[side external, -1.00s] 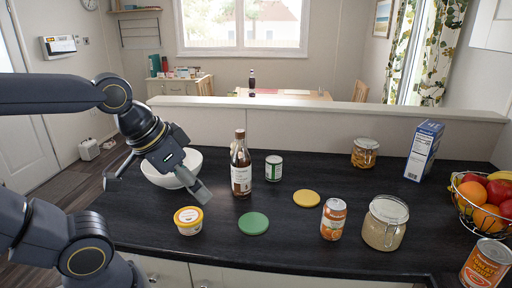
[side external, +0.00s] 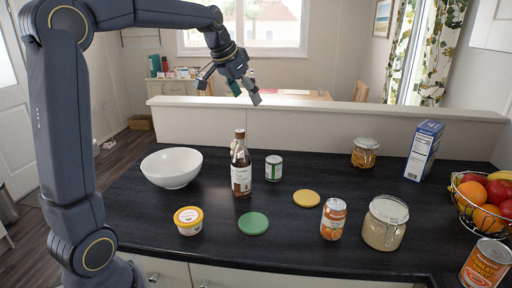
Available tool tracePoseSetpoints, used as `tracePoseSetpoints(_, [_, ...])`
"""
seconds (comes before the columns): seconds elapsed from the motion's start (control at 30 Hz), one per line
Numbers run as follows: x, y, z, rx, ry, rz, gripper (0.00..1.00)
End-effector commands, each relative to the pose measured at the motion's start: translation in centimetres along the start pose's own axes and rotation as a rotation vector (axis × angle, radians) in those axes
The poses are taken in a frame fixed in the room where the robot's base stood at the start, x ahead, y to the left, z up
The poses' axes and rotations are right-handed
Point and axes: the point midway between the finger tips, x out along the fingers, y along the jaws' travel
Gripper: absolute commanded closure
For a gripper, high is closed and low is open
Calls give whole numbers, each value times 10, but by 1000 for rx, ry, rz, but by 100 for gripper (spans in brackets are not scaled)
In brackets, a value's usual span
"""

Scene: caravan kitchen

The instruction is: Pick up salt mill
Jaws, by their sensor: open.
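I cannot make out a salt mill for certain in the side external view. A pale, narrow thing (side external: 233,146) shows only in part behind the brown bottle (side external: 241,172), too hidden to name. My gripper (side external: 231,88) is open and empty. It is raised high above the counter, in front of the window and over the line of the low partition, with its fingers pointing down. It appears well above the brown bottle and touches nothing that I can see.
The dark counter (side external: 290,235) holds a white bowl (side external: 172,168), a yellow-lidded tub (side external: 188,221), green (side external: 253,223) and yellow (side external: 306,198) discs, a small can (side external: 273,168), an orange-labelled can (side external: 333,219), jars (side external: 384,223), a blue box (side external: 424,150) and a fruit basket (side external: 484,202). The partition (side external: 330,112) runs behind.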

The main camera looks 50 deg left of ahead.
Motion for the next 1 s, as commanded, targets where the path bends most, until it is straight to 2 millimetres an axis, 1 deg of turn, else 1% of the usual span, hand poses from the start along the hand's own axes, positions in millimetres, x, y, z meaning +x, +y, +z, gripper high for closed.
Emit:
tracePoseSetpoints(0.03, [26, -33, -2, -48, -29, -11, 24])
tracePoseSetpoints(0.1, [54, -68, 1, -106, -60, -19, 24])
tracePoseSetpoints(0.17, [74, -93, 10, -153, -86, -23, 24])
tracePoseSetpoints(0.2, [86, -106, 17, -179, -105, -23, 24])
tracePoseSetpoints(0.3, [106, -125, 38, -225, -149, -21, 24])
tracePoseSetpoints(0.4, [116, -134, 47, -244, -159, -24, 24])
tracePoseSetpoints(0.47, [125, -134, 49, -245, -160, -24, 24])
tracePoseSetpoints(0.7, [181, -132, 58, -244, -161, -23, 24])
tracePoseSetpoints(0.8, [201, -132, 61, -244, -159, -24, 24])
tracePoseSetpoints(0.9, [214, -133, 62, -243, -158, -25, 24])
tracePoseSetpoints(1.0, [221, -133, 63, -243, -156, -26, 24])
